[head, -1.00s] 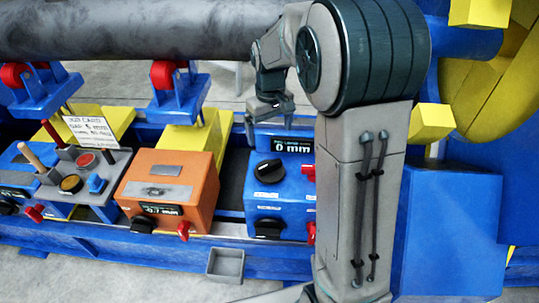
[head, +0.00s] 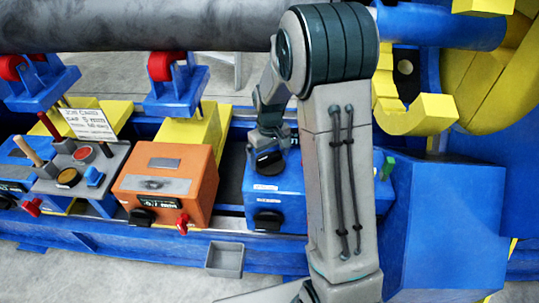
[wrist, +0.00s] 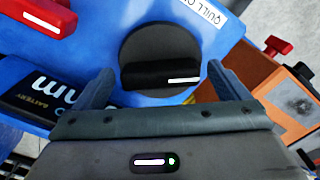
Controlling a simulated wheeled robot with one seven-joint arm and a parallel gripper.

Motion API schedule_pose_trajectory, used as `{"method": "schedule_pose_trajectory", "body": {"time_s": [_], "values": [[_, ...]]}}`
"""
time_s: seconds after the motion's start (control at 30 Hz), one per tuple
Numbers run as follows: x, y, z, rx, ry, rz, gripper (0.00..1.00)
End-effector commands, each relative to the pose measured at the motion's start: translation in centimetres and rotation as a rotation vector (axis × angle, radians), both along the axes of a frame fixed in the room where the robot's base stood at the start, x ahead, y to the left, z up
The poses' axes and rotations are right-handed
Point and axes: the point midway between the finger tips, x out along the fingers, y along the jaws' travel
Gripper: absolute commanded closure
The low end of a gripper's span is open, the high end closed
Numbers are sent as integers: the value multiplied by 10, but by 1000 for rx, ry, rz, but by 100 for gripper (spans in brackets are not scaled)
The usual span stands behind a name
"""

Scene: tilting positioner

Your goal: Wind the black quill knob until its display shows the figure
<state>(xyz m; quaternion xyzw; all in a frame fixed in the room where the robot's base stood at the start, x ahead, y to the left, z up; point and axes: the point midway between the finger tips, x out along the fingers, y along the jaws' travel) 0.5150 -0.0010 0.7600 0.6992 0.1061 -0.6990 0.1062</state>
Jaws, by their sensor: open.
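The knob (head: 269,163) also shows in the head view, just below my gripper (head: 268,143). My gripper (wrist: 158,74) is open, with one finger on each side of the knob's bar; I cannot tell whether they touch it. A black display (wrist: 45,90) is partly hidden by a finger; only "mm" and the word "BATTERY" can be read.
A second black knob (head: 268,220) is on the blue box's front. A red knob (wrist: 48,15) is close beside the quill knob. An orange box (head: 165,185) and a control panel with a white job card (head: 88,123) stand left. A big grey pipe (head: 130,27) runs overhead.

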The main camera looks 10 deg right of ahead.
Motion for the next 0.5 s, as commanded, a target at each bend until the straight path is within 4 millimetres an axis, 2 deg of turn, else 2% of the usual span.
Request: {"method": "schedule_pose_trajectory", "body": {"time_s": [0.13, 0.17, 0.3, 0.5], "values": [[0, 0, 0, 0, 0, 0, 5], [0, 0, 0, 0, 0, 0, 11], [0, 0, 0, 0, 0, 0, 50], [0, 0, 1, 0, 0, -4, 50]]}}
